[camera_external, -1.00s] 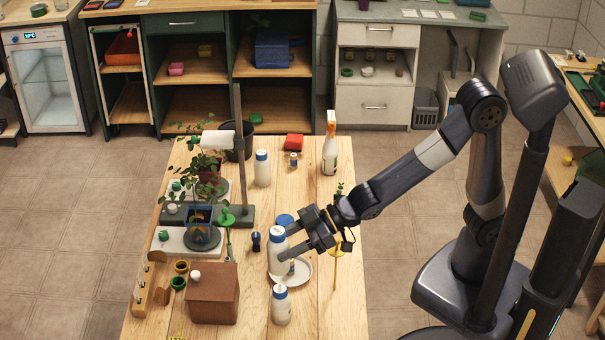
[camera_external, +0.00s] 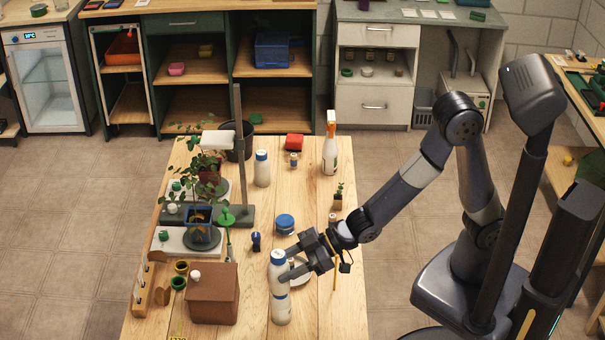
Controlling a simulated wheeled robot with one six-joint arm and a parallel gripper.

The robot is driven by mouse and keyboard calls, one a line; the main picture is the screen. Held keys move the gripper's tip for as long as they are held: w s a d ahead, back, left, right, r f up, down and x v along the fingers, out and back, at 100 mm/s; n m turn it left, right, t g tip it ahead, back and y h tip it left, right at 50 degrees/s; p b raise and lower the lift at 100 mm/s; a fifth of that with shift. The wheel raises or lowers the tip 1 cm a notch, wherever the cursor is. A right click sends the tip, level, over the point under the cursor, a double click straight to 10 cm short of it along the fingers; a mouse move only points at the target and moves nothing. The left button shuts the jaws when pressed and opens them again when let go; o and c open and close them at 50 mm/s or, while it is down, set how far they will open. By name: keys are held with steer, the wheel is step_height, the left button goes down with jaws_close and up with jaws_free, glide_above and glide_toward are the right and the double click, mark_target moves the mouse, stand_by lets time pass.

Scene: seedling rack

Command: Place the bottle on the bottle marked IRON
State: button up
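A white bottle with a blue cap (camera_external: 278,262) is upright between the fingers of my gripper (camera_external: 287,264), which is shut on it. A second white bottle (camera_external: 281,311) stands upright on the wooden table directly below. I cannot tell whether the two touch or a small gap is left. Another white bottle with a blue cap (camera_external: 262,168) stands farther back. No label is readable, so the IRON marking cannot be made out.
A brown box (camera_external: 213,296) stands left of the bottles. A white plate (camera_external: 302,296) is partly hidden behind my gripper. A blue-lidded jar (camera_external: 285,224) and small dark blue item (camera_external: 256,241) are behind. A spray bottle (camera_external: 330,150) stands at the back right.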

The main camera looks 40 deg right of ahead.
steer(key=o, duration=0.4)
steer(key=shift+o, duration=0.2)
steer(key=shift+r, duration=0.15)
steer(key=v, duration=1.2)
steer(key=shift+r, duration=0.1)
